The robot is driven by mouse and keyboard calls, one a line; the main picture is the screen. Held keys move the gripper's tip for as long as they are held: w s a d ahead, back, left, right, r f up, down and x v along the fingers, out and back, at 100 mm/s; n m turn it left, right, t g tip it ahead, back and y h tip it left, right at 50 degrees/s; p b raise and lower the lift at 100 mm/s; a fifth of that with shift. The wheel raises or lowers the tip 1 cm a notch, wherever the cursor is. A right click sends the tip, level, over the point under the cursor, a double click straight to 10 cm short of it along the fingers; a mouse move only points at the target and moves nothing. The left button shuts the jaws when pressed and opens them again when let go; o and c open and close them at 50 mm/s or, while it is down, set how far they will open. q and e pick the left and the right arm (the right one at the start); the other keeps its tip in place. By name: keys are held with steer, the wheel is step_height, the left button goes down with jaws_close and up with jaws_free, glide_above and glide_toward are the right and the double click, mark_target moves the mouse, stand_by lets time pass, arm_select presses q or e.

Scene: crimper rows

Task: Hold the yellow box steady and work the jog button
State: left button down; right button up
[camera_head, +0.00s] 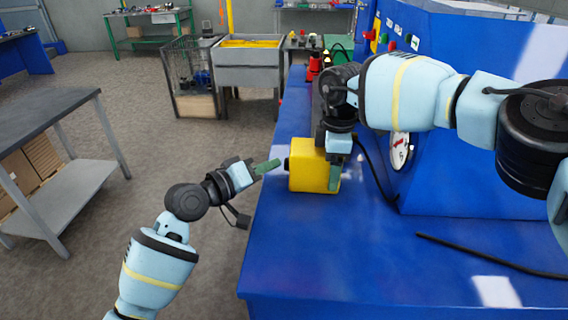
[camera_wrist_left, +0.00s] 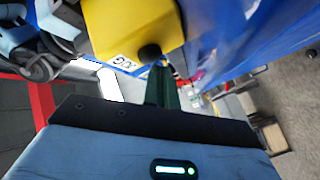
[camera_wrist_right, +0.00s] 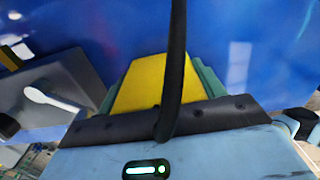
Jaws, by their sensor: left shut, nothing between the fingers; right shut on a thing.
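The yellow box (camera_head: 308,170) sits on the blue bench near its left edge. My right gripper (camera_head: 334,172) comes from above and is shut on it; in the right wrist view the box (camera_wrist_right: 152,82) shows between the green fingers. A round black button (camera_head: 287,164) sticks out of the box's left side; it also shows in the left wrist view (camera_wrist_left: 149,53). My left gripper (camera_head: 272,165) is shut and empty, its green fingertips just left of the button. In the left wrist view the fingertips (camera_wrist_left: 160,72) overlap the button's lower edge; I cannot tell whether they touch.
The blue bench top (camera_head: 310,250) is clear in front of the box. A black cable (camera_head: 376,172) runs beside the box, and another cable (camera_head: 490,258) lies at the right. A blue machine housing (camera_head: 470,150) with a gauge (camera_head: 401,150) stands behind.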

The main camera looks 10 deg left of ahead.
arm_select(q)
steer(key=shift+d, duration=0.7)
arm_select(e)
steer(key=shift+a, duration=0.1)
stand_by(1.0)
arm_select(q)
steer(key=shift+a, duration=1.1)
steer(key=a, duration=0.5)
stand_by(0.5)
arm_select(e)
steer(key=o, duration=1.2)
steer(key=shift+c, duration=0.2)
